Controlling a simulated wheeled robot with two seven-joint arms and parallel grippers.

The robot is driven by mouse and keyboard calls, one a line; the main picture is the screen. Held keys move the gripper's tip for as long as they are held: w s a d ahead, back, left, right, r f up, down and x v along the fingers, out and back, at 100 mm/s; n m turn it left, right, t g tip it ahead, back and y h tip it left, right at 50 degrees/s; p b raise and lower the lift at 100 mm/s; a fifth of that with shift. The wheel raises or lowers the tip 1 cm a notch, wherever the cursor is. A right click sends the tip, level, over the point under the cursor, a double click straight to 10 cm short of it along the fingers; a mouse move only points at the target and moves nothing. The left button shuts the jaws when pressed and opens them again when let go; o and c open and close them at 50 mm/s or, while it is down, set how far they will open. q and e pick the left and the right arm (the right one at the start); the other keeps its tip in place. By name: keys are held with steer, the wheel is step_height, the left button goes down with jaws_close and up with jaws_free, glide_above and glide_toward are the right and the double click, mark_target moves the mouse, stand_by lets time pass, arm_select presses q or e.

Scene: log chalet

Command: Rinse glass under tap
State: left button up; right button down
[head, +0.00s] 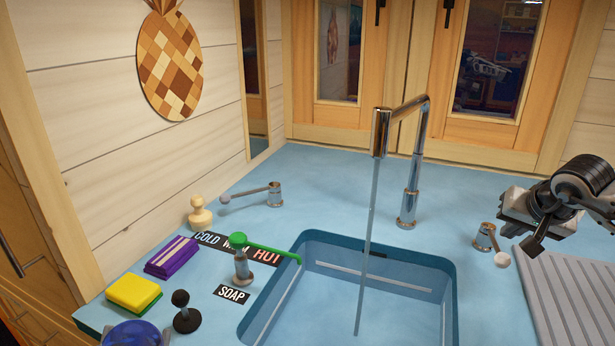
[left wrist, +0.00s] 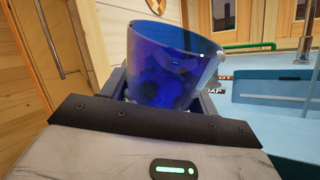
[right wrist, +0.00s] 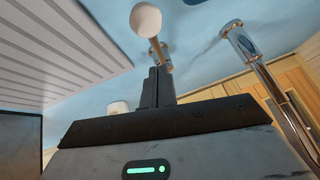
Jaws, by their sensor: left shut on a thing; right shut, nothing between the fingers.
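The blue see-through glass (left wrist: 170,65) is between the fingers of my left gripper (left wrist: 165,98), which is shut on it. The glass's rim faces up, and its top also shows at the bottom left of the head view (head: 137,335). The chrome tap (head: 410,170) has a thin stream of water (head: 366,240) falling into the sink (head: 400,285). The glass is left of the sink, away from the stream. My right gripper (head: 533,245) is shut and empty, just above and right of the right tap lever (head: 485,240) with its white knob (right wrist: 146,20); I cannot tell if they touch.
A green-topped soap spout (head: 242,255) reaches over the sink's left edge. A yellow sponge (head: 133,292), a purple sponge (head: 172,256), a black knob (head: 186,314) and labels crowd the left counter. A ribbed drainboard (head: 575,295) lies right.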

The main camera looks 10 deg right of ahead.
mark_target(502, 260)
arm_select(q)
steer(key=shift+r, duration=0.2)
arm_select(e)
steer(key=shift+s+a+f, duration=0.1)
steer(key=shift+a+f, duration=0.05)
steer(key=shift+f, duration=0.35)
steer(key=shift+a+f, duration=0.15)
steer(key=shift+f, duration=0.3)
